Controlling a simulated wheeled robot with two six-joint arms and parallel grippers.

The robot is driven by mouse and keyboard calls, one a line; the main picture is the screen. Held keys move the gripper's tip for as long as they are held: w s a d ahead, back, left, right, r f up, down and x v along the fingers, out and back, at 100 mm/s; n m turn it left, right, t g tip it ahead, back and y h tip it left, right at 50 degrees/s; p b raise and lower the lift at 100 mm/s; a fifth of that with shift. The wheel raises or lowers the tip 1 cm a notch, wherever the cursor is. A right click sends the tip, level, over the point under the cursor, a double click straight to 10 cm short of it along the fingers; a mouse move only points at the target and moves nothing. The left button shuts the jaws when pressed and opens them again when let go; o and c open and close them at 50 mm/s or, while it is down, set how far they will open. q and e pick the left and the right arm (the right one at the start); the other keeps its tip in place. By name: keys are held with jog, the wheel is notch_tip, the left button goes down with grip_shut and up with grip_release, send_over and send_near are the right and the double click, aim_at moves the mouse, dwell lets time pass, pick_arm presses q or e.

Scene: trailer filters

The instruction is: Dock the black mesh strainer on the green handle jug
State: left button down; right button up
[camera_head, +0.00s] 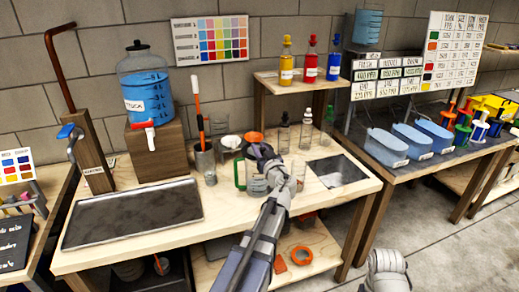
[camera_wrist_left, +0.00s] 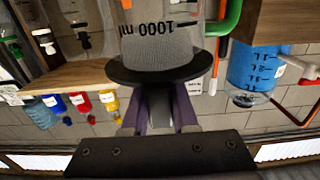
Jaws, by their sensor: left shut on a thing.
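The green handle jug (camera_head: 257,186) stands on the wooden bench, clear, with its green handle on its left side. In the left wrist view, which is upside down, the jug (camera_wrist_left: 168,27) shows a 1000 ml mark. My left gripper (camera_head: 265,153) is above the jug's mouth; in the wrist view its fingers (camera_wrist_left: 158,120) are shut on the black mesh strainer (camera_wrist_left: 160,75). The strainer's black rim is near the fingers and its grey mesh overlaps the jug; I cannot tell whether it rests on the rim. My arm mostly hides it in the head view.
A dark tray (camera_head: 135,212) lies on the bench at left, below a blue water dispenser (camera_head: 146,90). Clear bottles (camera_head: 284,134) stand behind, under a shelf (camera_head: 300,80).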

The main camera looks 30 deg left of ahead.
pick_arm(q)
jog(key=shift+f+b, duration=0.6)
dwell(0.3)
jog(key=c, duration=1)
grip_release()
jog(key=shift+v, duration=5.45)
